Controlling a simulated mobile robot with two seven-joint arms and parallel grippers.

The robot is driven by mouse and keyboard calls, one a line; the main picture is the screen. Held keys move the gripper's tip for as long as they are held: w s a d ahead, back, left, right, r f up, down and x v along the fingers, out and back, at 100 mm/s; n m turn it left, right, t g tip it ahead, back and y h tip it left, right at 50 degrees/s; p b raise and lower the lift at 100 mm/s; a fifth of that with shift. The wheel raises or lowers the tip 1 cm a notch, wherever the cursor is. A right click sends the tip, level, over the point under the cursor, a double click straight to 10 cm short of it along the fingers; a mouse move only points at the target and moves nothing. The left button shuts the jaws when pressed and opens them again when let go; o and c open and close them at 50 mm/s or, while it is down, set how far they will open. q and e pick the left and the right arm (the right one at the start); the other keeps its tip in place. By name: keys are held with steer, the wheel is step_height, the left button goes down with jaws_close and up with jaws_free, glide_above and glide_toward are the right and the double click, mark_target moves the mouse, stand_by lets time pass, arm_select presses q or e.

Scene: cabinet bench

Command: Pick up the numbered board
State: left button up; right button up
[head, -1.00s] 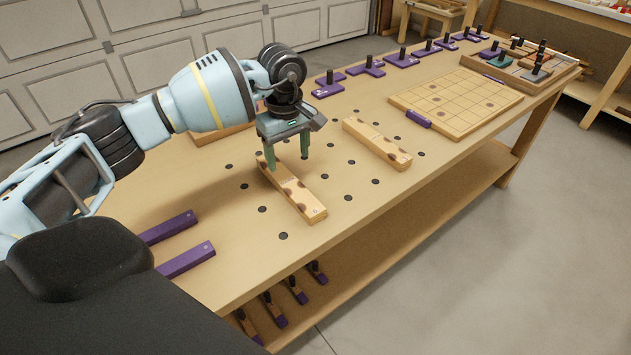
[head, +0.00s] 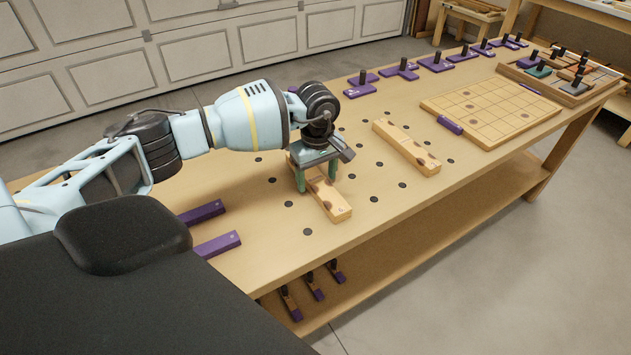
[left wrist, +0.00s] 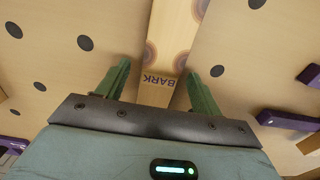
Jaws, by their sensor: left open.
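A long pale wooden board with dark round marks (head: 333,200) lies on the bench under my left gripper (head: 316,182). In the left wrist view the board (left wrist: 172,35) shows ringed marks and the word BARK at its near end; I cannot read a number on it. My left gripper is open, and its two green fingers (left wrist: 160,88) stand on either side of the board, with gaps visible. A second, similar board (head: 407,148) lies apart to the right. My right gripper is not in view.
Purple blocks with black pegs (head: 362,85) line the back edge. Two purple bars (head: 217,244) lie near the left front. A tray of pegged pieces (head: 560,75) stands at the far end.

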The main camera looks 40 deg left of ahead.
arm_select(q)
steer(key=shift+f, duration=0.15)
steer(key=c, duration=1.1)
steer(key=shift+c, duration=0.3)
